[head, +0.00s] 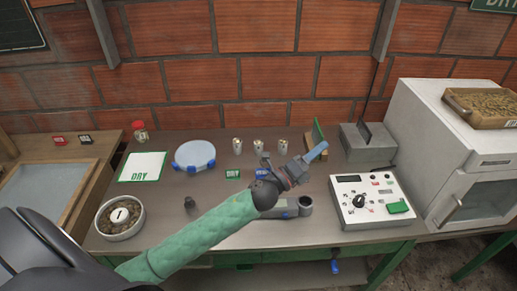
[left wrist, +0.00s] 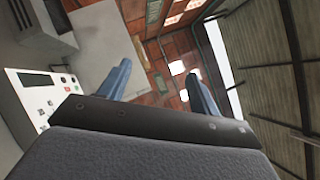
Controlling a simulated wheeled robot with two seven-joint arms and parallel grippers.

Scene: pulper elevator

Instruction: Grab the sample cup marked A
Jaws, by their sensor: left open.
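Three small metallic cups stand upright in a row at the back of the bench: a left cup (head: 237,146), a middle cup (head: 258,146) and a right cup (head: 283,146). Their marks are too small to read, so I cannot tell which is A. My left gripper (head: 300,162) is over the bench, in front and to the right of the right cup, apart from it. Its two blue fingers are spread with nothing between them in the left wrist view (left wrist: 158,72). No cup is clearly seen there. My right gripper is not in view.
A control box (head: 370,202) and a white oven (head: 455,130) with a tray (head: 485,105) stand at right. A grey tool (head: 303,206) lies below my gripper.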

